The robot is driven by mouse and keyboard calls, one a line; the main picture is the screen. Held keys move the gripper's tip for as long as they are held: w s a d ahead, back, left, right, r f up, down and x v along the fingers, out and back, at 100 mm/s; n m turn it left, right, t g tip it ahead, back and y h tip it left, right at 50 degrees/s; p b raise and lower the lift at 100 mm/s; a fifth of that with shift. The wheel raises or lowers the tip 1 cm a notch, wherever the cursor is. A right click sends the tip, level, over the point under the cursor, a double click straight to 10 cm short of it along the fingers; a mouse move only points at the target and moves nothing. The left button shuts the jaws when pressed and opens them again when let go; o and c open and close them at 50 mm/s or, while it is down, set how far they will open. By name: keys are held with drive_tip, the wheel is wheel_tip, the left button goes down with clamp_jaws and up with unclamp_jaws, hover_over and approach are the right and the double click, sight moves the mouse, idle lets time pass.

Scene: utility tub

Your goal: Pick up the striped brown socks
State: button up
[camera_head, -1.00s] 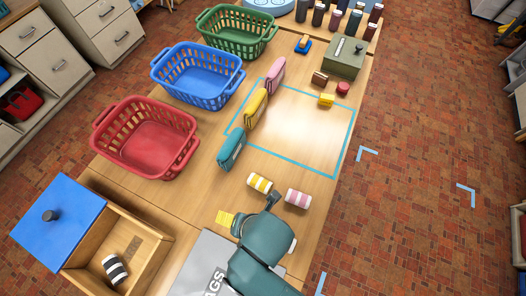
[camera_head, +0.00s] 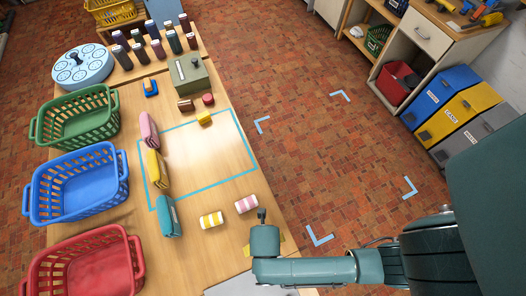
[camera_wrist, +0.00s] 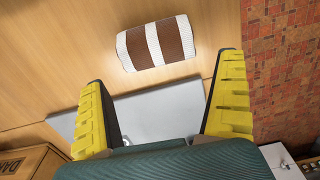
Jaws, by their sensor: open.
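The striped brown socks (camera_wrist: 172,40) are a brown roll with white bands, lying on the wooden table in the wrist view. They sit slightly tilted, just beyond my gripper (camera_wrist: 163,72). My gripper's two yellow-padded fingers are spread wide, one at left and one at right, with nothing between them that they touch. The head view shows my gripper (camera_head: 264,240) from above at the table's near right edge. I do not see the brown socks there; my arm may hide them.
Yellow-striped socks (camera_head: 211,219) and pink-striped socks (camera_head: 246,204) lie close by. A grey board (camera_wrist: 155,112) lies on the near side of the brown socks. Red (camera_head: 85,266), blue (camera_head: 78,184) and green (camera_head: 76,116) baskets line the left.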

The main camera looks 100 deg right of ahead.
wheel_tip(320, 180, down, 5)
drive_tip(key=shift+d+f, duration=0.15)
drive_tip(key=shift+c, duration=0.2)
drive_tip(key=c, duration=0.9)
